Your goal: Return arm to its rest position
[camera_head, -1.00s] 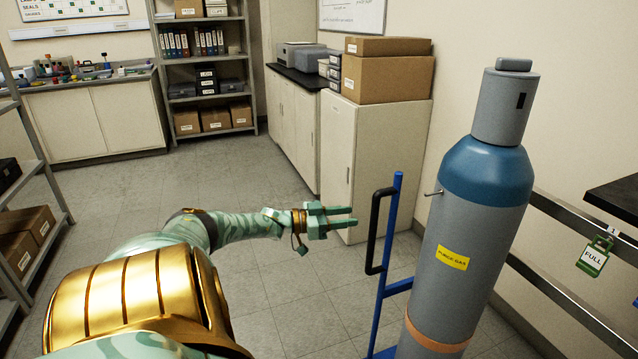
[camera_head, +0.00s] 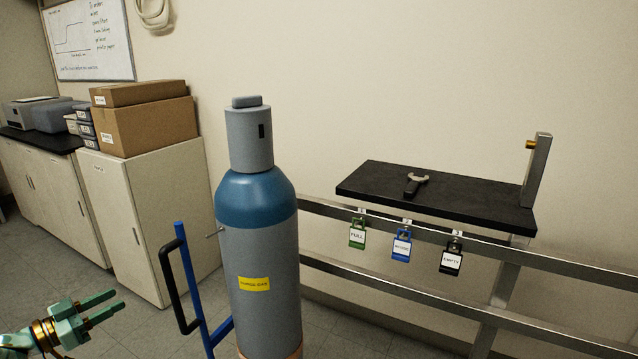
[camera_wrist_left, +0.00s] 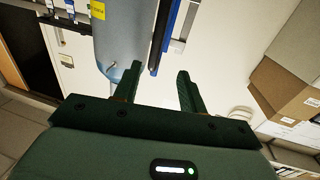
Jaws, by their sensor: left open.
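My left gripper (camera_head: 98,309) is at the lower left of the head view, open and empty, with its two green fingers pointing right. It is left of the blue trolley with the black handle and touches nothing that I can see. In the left wrist view its fingers (camera_wrist_left: 157,92) are spread, with a pale cabinet front and floor beyond them. My right gripper is not in view.
A grey gas cylinder (camera_head: 262,270) with a blue shoulder stands by the blue trolley (camera_head: 190,285). A black shelf (camera_head: 460,205) holds a wrench (camera_head: 414,183); tags hang from the rail below. A cabinet (camera_head: 150,220) carrying boxes (camera_head: 145,125) stands behind the gripper.

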